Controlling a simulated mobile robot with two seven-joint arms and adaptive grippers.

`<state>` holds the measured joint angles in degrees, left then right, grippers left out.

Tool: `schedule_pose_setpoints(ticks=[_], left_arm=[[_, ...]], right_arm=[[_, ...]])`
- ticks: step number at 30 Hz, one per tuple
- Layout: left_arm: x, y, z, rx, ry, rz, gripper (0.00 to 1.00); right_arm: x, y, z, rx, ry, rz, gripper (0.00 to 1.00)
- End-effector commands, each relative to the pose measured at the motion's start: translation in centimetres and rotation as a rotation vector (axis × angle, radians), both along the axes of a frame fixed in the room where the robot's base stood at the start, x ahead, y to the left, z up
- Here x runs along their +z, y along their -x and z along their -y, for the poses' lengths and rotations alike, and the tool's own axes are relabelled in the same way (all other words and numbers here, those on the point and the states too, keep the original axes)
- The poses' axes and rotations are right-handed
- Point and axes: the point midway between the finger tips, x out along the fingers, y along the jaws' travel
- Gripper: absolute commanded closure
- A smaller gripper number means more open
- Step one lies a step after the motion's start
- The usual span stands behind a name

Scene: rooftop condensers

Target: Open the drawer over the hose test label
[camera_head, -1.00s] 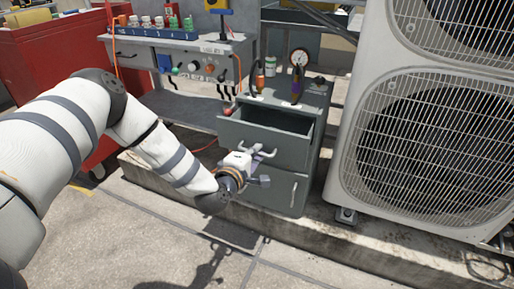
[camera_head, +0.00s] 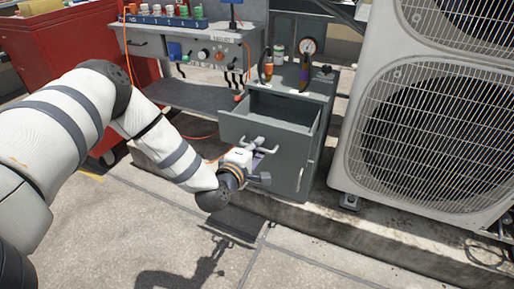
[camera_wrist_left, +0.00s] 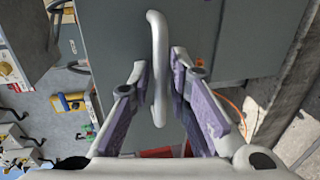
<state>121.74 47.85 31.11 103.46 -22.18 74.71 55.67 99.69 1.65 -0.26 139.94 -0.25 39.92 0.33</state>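The grey cabinet (camera_head: 312,150) stands left of the large condenser. Its upper drawer (camera_head: 262,134) is pulled out, and its empty-looking inside shows from above. My left gripper (camera_head: 256,150) is at the drawer front, with its fingers on either side of the pale bar handle (camera_wrist_left: 158,70). I cannot make out a hose test label. My right gripper is not in view.
The condenser (camera_head: 430,120) stands close on the right. Gauges and hoses (camera_head: 295,66) are on the cabinet top. A lower door with a vertical handle (camera_head: 300,178) is below the drawer. A red cabinet (camera_head: 60,50) is at the left. The paved floor in front is clear.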

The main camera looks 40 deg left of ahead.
Motion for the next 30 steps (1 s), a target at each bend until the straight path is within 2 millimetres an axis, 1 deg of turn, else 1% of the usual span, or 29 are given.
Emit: schedule_pose_setpoints(ticks=[4, 7, 8, 15, 19, 23, 30], left_arm=[[0.0, 0.1, 0.0, 0.000, 0.000, -0.001, 0.83], [0.2, 1.3, 0.3, -0.001, 0.002, -0.003, 0.83], [0.3, 1.9, 0.5, -0.001, 0.003, -0.002, 0.83], [1.7, 8.1, 2.0, 0.000, 0.004, -0.003, 0.83], [2.2, 10.3, 2.5, 0.000, 0.001, -0.002, 0.83], [2.5, 11.3, 2.7, 0.000, 0.000, 0.000, 0.83], [2.5, 11.4, 2.7, 0.000, 0.000, 0.000, 0.83]], right_arm=[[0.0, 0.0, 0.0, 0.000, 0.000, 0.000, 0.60], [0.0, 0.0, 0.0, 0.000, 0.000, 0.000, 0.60], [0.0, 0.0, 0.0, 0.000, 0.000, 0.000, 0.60], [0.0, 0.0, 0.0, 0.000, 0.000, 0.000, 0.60], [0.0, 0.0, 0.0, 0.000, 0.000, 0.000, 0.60], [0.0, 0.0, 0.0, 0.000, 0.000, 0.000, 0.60], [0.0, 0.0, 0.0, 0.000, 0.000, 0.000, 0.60]])
